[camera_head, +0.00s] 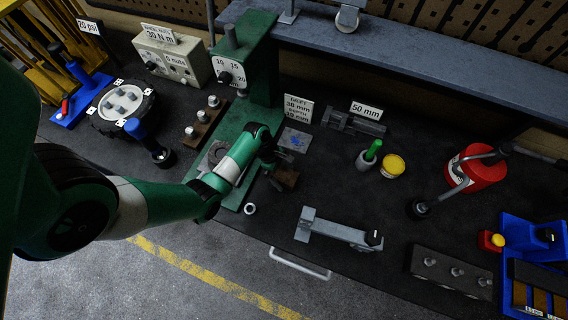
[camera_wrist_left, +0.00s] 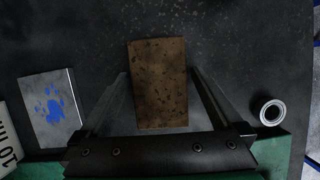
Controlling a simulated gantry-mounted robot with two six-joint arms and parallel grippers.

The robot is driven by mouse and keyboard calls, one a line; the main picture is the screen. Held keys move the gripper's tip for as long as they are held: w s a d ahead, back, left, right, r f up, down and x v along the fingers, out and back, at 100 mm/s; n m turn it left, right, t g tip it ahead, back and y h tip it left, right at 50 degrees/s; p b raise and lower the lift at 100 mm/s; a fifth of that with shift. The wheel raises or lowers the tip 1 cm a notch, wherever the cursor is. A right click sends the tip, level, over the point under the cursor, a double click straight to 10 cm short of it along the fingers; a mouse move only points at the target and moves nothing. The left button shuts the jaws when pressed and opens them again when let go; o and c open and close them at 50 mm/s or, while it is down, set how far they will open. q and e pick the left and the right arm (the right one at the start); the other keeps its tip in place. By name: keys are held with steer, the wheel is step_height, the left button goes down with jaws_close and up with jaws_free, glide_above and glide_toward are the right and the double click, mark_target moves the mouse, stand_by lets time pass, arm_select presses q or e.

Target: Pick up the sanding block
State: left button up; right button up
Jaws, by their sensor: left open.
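The sanding block, a brown, dark-speckled block (camera_wrist_left: 158,84), lies on the dark bench top in the left wrist view. In the head view it shows as a small brown block (camera_head: 287,180), partly covered by my gripper. My left gripper (camera_head: 276,168) is open above it, pointing down. In the left wrist view the two fingers of my left gripper (camera_wrist_left: 160,76) lie on either side of the block, with a gap at each side. I cannot tell how high the fingertips are over the bench. My right gripper does not show.
A grey plate with blue marks (camera_wrist_left: 51,108) lies left of the block, and a metal ring (camera_wrist_left: 269,111) to its right. The green press (camera_head: 246,75) stands behind my gripper. A grey clamp-like tool (camera_head: 340,232) lies to the right. The bench between is clear.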

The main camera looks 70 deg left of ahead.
mark_target(288, 176)
arm_select(q)
steer(key=shift+f, duration=0.2)
stand_by(0.6)
steer(key=c, duration=1.5)
steer(key=shift+o, duration=0.2)
steer(key=shift+r, duration=0.15)
steer(key=shift+r, duration=0.4)
step_height(288, 176, up, 4)
steer(key=shift+f+p, duration=0.25)
steer(key=shift+p, duration=0.5)
steer(key=s+d+r+p, duration=0.3)
steer(key=s+d+r, duration=0.6)
steer(key=d, duration=0.1)
steer(key=shift+s+d, duration=0.15)
steer(key=shift+d, duration=0.1)
